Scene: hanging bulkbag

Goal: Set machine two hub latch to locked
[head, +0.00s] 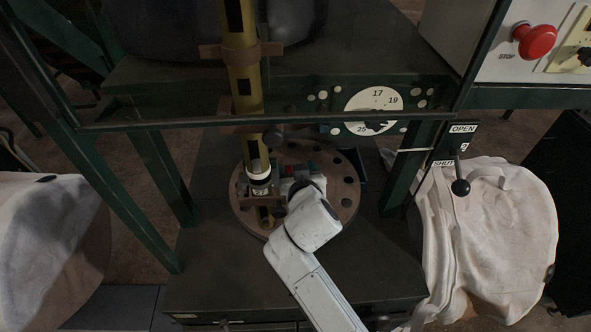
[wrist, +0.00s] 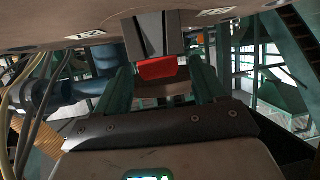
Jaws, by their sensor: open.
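A round brown disc (head: 345,197) with a ring of holes sits on the dark bench around the foot of a yellow column (head: 240,75). My gripper (head: 300,172) is over the disc, just right of the column, and its fingers are small and partly hidden by my wrist. In the wrist view its two dark green fingers are apart. A red piece (wrist: 158,69) under a grey block (wrist: 150,35) shows between them; it may be the hub latch. I cannot tell whether the fingers touch it. No locked mark is readable.
A white dial (head: 374,100) with numbers is behind the disc. A black-knobbed lever (head: 460,187) with OPEN and SHUT labels is at the right, by a pale bag (head: 510,220). A red stop button (head: 535,40) is at upper right. Green frame posts (head: 160,170) flank the bench.

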